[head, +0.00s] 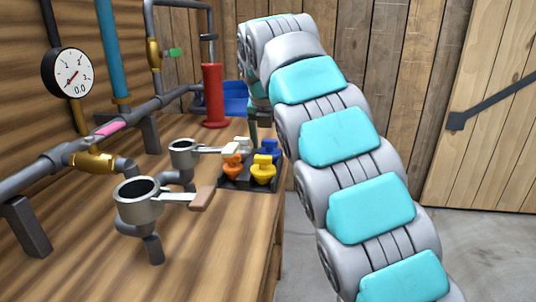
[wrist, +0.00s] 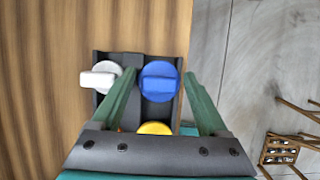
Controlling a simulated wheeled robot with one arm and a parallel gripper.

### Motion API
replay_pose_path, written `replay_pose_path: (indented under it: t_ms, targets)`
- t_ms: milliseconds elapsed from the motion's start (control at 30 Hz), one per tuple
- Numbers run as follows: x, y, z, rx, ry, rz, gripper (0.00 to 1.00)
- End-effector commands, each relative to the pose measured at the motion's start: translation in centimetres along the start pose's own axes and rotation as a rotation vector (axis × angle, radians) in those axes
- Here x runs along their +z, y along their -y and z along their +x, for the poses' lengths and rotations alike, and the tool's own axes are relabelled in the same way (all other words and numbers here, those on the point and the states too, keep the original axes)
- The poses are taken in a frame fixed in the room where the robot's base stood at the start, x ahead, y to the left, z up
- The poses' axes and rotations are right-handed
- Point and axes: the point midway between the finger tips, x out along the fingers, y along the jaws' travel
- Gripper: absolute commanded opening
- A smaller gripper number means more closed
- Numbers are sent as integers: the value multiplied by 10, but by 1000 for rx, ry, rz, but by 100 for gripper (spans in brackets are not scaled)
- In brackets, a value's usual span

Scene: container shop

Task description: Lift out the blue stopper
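The blue stopper (head: 269,151) stands in the back right of a dark rack (head: 235,184) near the table's right edge. In the wrist view the blue stopper (wrist: 160,82) lies between the two green fingers of my gripper (wrist: 162,73). The fingers are open, with a gap showing on the stopper's right side; the left finger passes close to its left side. I cannot tell how high the fingertips are above the rack. In the head view my arm hides most of the gripper.
A white stopper (wrist: 100,78) sits left of the left finger. A yellow stopper (head: 263,170) and an orange stopper (head: 232,166) sit at the rack's front. Two metal cups with handles (head: 137,206) stand left of the rack. A red cylinder (head: 213,97) stands behind.

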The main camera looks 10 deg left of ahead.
Motion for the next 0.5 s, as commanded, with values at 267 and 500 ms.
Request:
replay_pose_path:
  t_ms: [267,500]
  targets:
    - [0,0,0,0,0,0,44]
    - [0,0,0,0,0,0,18]
